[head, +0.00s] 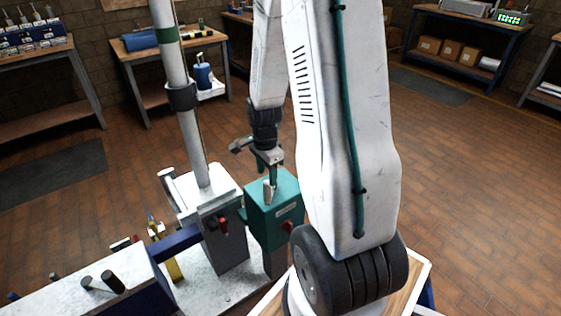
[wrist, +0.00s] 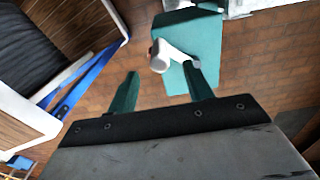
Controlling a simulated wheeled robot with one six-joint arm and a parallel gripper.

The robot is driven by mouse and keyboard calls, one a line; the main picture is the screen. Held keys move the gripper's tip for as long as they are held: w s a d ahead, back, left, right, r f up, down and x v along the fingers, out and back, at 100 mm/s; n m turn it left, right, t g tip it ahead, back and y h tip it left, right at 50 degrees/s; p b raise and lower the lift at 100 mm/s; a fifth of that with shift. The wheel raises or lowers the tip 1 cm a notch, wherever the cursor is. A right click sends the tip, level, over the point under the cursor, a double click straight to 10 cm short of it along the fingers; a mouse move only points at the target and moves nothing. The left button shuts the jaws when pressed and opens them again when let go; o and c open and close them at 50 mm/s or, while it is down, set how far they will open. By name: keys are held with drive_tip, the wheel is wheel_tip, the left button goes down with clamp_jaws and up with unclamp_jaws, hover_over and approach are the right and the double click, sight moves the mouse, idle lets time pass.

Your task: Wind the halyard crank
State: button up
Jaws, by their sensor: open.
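The teal winch box (head: 273,212) stands beside the mast base, and its top shows in the wrist view (wrist: 204,40). A pale grey crank (head: 268,191) is on it; in the wrist view its rounded pale end (wrist: 158,64) points toward my gripper. My gripper (head: 267,166) is over the box, pointing down, with its teal fingers apart. In the wrist view the crank's end appears between the fingertips of my gripper (wrist: 161,72), close to the right finger. I cannot tell whether they touch. The grey mast (head: 176,70) rises left of the box.
The mast base (head: 222,240) carries a red knob (head: 223,224). A bench (head: 60,300) with black-handled parts lies at the lower left. Workbenches (head: 150,60) line the back wall. The brick floor (head: 470,190) on the right is clear.

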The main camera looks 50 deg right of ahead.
sight(268, 182)
wheel_tip(268, 182, down, 7)
drive_tip(key=shift+r, duration=0.15)
drive_tip(key=c, duration=1.1)
